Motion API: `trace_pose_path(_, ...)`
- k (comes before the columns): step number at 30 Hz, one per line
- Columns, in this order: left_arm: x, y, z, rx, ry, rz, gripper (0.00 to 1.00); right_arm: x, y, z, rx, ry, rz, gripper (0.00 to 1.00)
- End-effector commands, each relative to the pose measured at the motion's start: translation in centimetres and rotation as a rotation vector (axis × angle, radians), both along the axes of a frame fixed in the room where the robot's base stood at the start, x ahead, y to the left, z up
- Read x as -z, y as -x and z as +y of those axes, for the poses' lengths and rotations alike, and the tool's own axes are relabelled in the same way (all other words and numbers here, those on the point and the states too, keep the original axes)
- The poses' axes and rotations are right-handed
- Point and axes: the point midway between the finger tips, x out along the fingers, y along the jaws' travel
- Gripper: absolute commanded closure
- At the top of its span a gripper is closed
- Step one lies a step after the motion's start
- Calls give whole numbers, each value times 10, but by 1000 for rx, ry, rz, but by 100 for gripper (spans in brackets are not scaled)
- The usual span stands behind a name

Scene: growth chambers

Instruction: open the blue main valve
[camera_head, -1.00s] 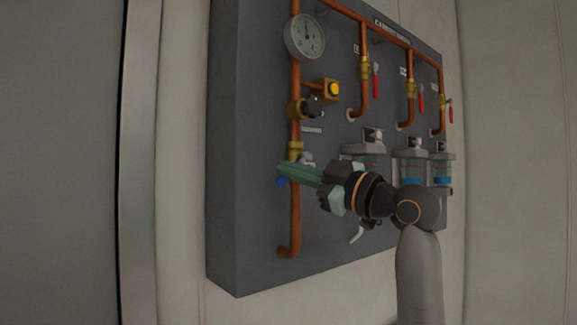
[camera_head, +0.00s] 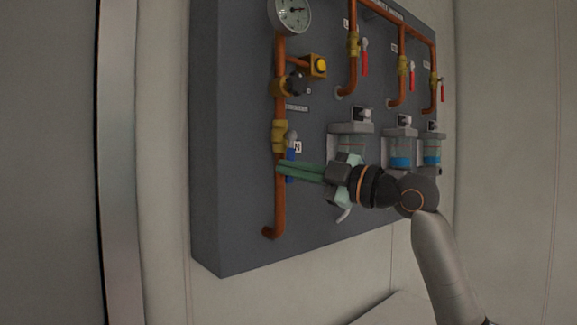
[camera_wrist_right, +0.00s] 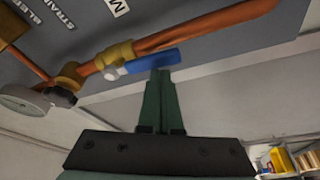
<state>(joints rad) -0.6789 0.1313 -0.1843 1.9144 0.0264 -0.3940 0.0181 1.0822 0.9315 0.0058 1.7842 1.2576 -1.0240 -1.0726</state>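The blue main valve's handle (camera_head: 291,167) is on the yellow valve body (camera_head: 279,136) of the left copper pipe. It lies along the pipe, pointing down. In the right wrist view the blue handle (camera_wrist_right: 152,60) runs nearly parallel to the pipe, beside it. My left gripper is not in view.
The grey panel (camera_head: 235,210) carries a gauge (camera_head: 290,12), a yellow button (camera_head: 320,65) and several red-handled valves, one a red handle (camera_head: 364,57) at the upper middle. Clear jars (camera_head: 401,152) stand behind and above my right wrist.

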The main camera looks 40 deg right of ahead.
Motion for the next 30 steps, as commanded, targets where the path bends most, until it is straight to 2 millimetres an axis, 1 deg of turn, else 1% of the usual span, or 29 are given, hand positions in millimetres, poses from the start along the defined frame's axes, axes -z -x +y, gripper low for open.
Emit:
trace_pose_path(6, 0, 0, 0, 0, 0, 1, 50, 2, -1, -5, 2, 0, 3, 100)
trace_pose_path(22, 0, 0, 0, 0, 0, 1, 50, 2, -1, -7, 5, -1, 4, 100)
trace_pose_path(26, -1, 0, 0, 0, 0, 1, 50, 2, -2, -6, 5, -1, 4, 100)
trace_pose_path(30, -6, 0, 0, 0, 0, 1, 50, 1, -5, -1, 3, 0, 4, 100)
